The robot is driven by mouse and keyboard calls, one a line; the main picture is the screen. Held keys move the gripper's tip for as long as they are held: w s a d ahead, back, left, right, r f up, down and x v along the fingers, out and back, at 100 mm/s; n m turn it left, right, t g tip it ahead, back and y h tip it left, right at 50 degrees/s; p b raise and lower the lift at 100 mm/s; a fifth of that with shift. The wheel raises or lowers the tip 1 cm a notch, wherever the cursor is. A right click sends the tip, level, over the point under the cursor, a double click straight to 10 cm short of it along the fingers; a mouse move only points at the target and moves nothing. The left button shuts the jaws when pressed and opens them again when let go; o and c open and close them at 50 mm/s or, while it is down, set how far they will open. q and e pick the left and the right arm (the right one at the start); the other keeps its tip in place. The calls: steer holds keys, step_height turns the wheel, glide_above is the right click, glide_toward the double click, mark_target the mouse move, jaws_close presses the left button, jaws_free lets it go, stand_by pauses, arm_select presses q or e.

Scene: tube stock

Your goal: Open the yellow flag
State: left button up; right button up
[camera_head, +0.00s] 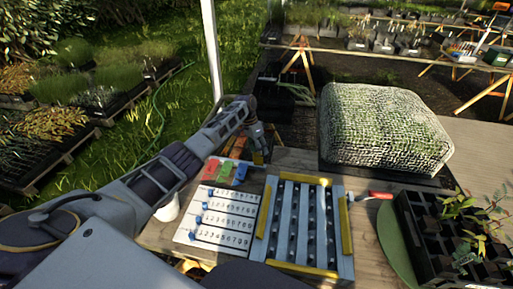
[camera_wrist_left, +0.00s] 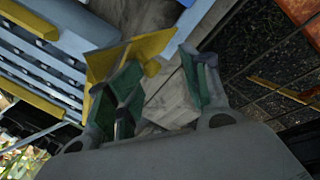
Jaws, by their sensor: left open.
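The yellow flag (camera_wrist_left: 128,54) shows in the left wrist view as a flat yellow plate with a small knob, close to the tip of one finger. Whether they touch I cannot tell. My left gripper (camera_wrist_left: 163,65) is open, with green-padded fingers apart and bare wood between them. In the head view my left gripper (camera_head: 258,140) hangs at the far edge of the wooden bench, beside a row of red (camera_head: 210,169), green (camera_head: 224,172) and blue (camera_head: 240,173) flags. Only a small yellow patch shows under it there. My right gripper is not in view.
A white numbered board (camera_head: 218,222) with blue sliders lies before the flags. A grey slotted tray with yellow bars (camera_head: 347,228) stands right of it. A netted green block (camera_head: 385,128), a red-handled tool (camera_head: 381,195) and a black seedling tray (camera_head: 420,235) are further right.

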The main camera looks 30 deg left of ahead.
arm_select(q)
steer(key=shift+d+f, duration=0.25)
steer(key=shift+f, duration=0.35)
steer(key=shift+w+f, duration=0.1)
steer(key=shift+w, duration=0.1)
steer(key=shift+s+a+r, duration=0.2)
steer(key=shift+a, duration=0.15)
steer(key=shift+a+r, duration=0.1)
steer(key=d+v, duration=0.1)
steer(key=v, duration=1.1)
steer(key=shift+w, duration=0.3)
steer(key=shift+s, duration=0.1)
